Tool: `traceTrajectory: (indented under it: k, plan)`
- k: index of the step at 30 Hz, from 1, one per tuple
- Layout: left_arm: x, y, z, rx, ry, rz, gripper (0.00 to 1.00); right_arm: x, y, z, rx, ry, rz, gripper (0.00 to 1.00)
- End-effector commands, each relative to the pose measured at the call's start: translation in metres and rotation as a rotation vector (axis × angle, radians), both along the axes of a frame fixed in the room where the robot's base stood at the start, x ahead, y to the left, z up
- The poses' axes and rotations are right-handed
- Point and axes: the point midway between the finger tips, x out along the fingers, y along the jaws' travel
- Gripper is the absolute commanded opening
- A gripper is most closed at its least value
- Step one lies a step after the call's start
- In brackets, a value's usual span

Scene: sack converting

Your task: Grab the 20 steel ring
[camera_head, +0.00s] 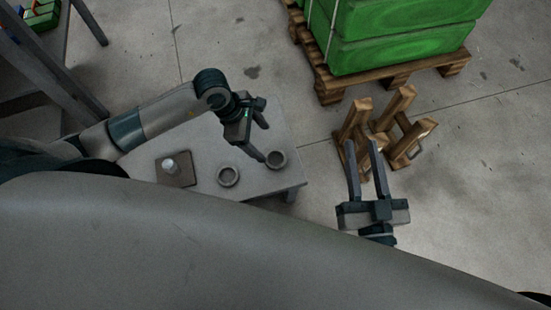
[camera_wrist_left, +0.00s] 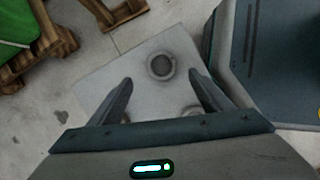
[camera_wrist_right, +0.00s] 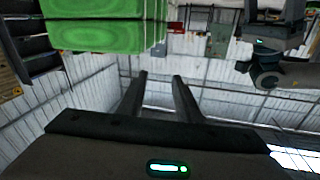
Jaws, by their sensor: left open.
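Two grey steel rings sit on a light grey table (camera_head: 205,150). One ring (camera_head: 276,159) is near the table's right edge, and the other ring (camera_head: 228,176) is left of it, nearer my body. No size marking is legible on either. My left gripper (camera_head: 263,142) is open and empty, above the table by the right ring. In the left wrist view one ring (camera_wrist_left: 161,66) shows whole beyond and between the fingers; another ring (camera_wrist_left: 191,111) is partly hidden by the gripper. My right gripper (camera_head: 363,146) is open and empty, fingers pointing up, right of the table.
A brown square plate with a light peg (camera_head: 170,163) lies on the table's left part. A wooden stand (camera_head: 405,135) is on the floor beyond my right gripper. Green sacks (camera_head: 400,35) are stacked on a wooden pallet (camera_head: 395,78) at the back. Concrete floor at right is clear.

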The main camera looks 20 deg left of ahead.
Motion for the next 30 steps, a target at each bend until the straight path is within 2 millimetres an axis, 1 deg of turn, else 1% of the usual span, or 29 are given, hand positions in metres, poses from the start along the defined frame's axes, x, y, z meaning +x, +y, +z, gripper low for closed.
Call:
traceTrajectory:
  k: [1, 3, 6, 10, 15, 25, 29, 30]
  plan:
    - [0.001, -0.005, -0.011, -0.002, 0.001, 0.001, 0.72, -0.001, 0.001, 0.003, 0.010, -0.028, 0.001, 0.31]
    - [0.002, -0.009, -0.023, -0.002, 0.002, 0.001, 0.72, -0.003, 0.002, 0.012, 0.024, -0.071, 0.000, 0.31]
    - [0.003, -0.015, -0.038, -0.001, 0.002, 0.000, 0.72, -0.006, 0.003, 0.023, 0.045, -0.131, -0.001, 0.31]
    - [0.005, -0.020, -0.051, -0.001, 0.001, 0.002, 0.72, -0.010, 0.005, 0.035, 0.066, -0.192, -0.002, 0.31]
    - [0.006, -0.023, -0.057, -0.001, -0.001, 0.000, 0.72, -0.012, 0.005, 0.042, 0.077, -0.223, -0.004, 0.31]
    - [0.005, -0.023, -0.058, -0.001, -0.001, 0.000, 0.72, -0.012, 0.005, 0.043, 0.078, -0.226, -0.004, 0.31]
    - [0.005, -0.024, -0.065, -0.001, 0.000, 0.001, 0.72, -0.014, 0.005, 0.046, 0.086, -0.249, -0.005, 0.31]
    - [0.005, -0.024, -0.068, -0.001, 0.001, 0.001, 0.72, -0.016, 0.005, 0.049, 0.094, -0.268, -0.005, 0.31]
